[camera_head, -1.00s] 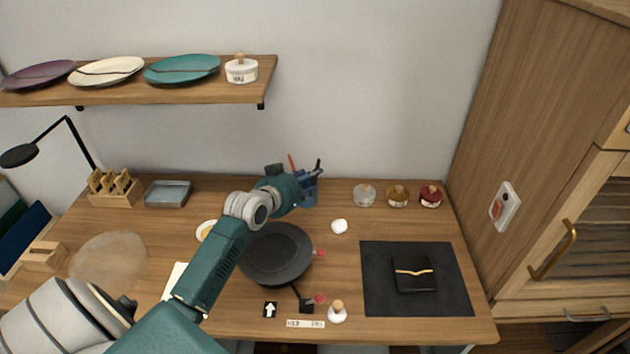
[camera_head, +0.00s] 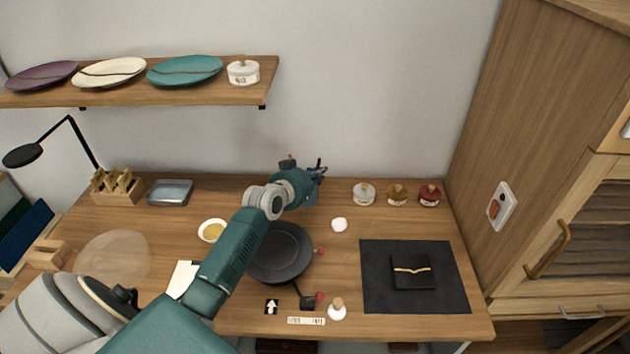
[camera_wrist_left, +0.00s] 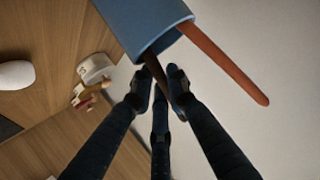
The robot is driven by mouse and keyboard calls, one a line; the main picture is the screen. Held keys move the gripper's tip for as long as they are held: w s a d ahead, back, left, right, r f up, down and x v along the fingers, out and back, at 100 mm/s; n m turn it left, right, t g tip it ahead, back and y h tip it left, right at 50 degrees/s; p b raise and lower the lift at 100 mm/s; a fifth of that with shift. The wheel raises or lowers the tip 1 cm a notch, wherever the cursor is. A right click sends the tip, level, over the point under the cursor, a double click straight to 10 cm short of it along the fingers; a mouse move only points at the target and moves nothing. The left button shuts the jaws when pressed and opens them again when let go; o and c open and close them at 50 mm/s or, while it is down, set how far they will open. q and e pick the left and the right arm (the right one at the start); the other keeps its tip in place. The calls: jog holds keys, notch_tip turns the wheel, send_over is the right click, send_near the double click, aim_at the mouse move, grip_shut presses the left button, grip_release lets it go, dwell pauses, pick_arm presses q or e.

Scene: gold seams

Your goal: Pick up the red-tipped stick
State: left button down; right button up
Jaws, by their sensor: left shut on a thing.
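A blue cup (camera_wrist_left: 150,22) appears at the top of the left wrist view and beyond my left arm in the head view (camera_head: 313,192). A reddish-brown stick (camera_wrist_left: 228,62) leans out of it to the right, clear of the fingers. A dark thin stick (camera_wrist_left: 152,62) also comes out of the cup and runs between the fingertips of my left gripper (camera_wrist_left: 160,88). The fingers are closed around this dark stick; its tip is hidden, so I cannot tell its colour. In the head view my left gripper (camera_head: 316,172) is at the cup, partly hidden by its wrist.
A black pan (camera_head: 279,252) lies below my arm, beside a white round object (camera_head: 339,225). A dark mat (camera_head: 375,296) holds a black wallet-like item (camera_head: 411,272). A shelf with plates (camera_head: 185,71) hangs above left.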

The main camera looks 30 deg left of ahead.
pick_arm(q)
notch_tip(320, 180, up, 10)
jog(key=shift+b, duration=0.9)
